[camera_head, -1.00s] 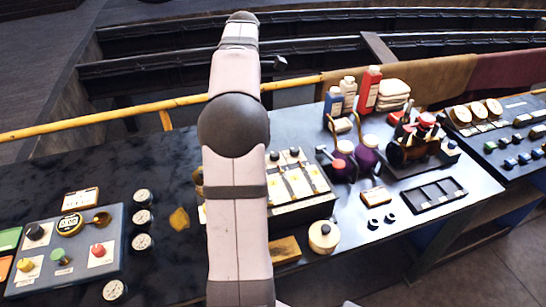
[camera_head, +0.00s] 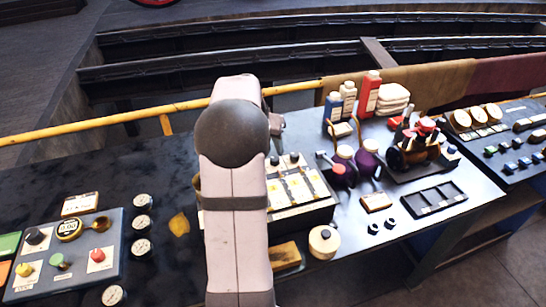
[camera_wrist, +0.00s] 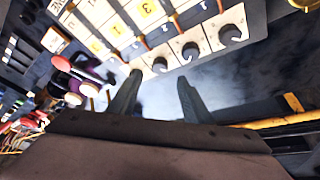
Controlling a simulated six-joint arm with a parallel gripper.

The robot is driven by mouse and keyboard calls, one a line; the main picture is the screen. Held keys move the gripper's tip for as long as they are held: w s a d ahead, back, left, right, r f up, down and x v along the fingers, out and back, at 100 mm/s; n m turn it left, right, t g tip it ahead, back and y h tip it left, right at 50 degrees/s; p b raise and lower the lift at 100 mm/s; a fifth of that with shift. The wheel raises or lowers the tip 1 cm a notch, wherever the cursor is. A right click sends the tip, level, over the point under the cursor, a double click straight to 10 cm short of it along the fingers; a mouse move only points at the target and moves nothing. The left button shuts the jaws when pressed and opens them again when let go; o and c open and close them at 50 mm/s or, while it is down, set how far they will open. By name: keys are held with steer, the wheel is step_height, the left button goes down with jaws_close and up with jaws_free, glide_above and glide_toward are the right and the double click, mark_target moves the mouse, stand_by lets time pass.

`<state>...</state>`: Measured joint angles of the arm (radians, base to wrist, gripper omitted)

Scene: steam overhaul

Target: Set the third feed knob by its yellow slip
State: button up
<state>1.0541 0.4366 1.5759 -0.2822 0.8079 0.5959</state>
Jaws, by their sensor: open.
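The feed panel (camera_head: 304,208) stands mid-table, partly hidden by my arm. It carries pale strips with yellow slips (camera_head: 300,187); two dark knobs (camera_head: 294,157) show at its far edge. In the wrist view the panel is at the top, with a row of several black knobs (camera_wrist: 190,50) on white plates. Numbered slips lie above them; one yellow slip (camera_wrist: 146,9) reads 3, others seem to read 1 or 2. My gripper (camera_wrist: 159,80) is open and empty, its fingers apart below the knob row, touching no knob that I can see. In the head view my arm hides the fingers.
Purple-bodied cans (camera_head: 366,160) and bottles (camera_head: 370,92) stand right of the panel. A round-lidded pot (camera_head: 323,242) is at its front. A yellow rail (camera_head: 70,130) runs behind the table. A grey control box (camera_head: 75,265) and several dials (camera_head: 141,224) are left.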

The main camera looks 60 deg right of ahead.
mark_target(274, 159)
steer(key=shift+m, duration=0.7)
steer(key=shift+p+x, duration=1.4)
steer(key=shift+x, duration=2.3)
steer(key=c, duration=1.1)
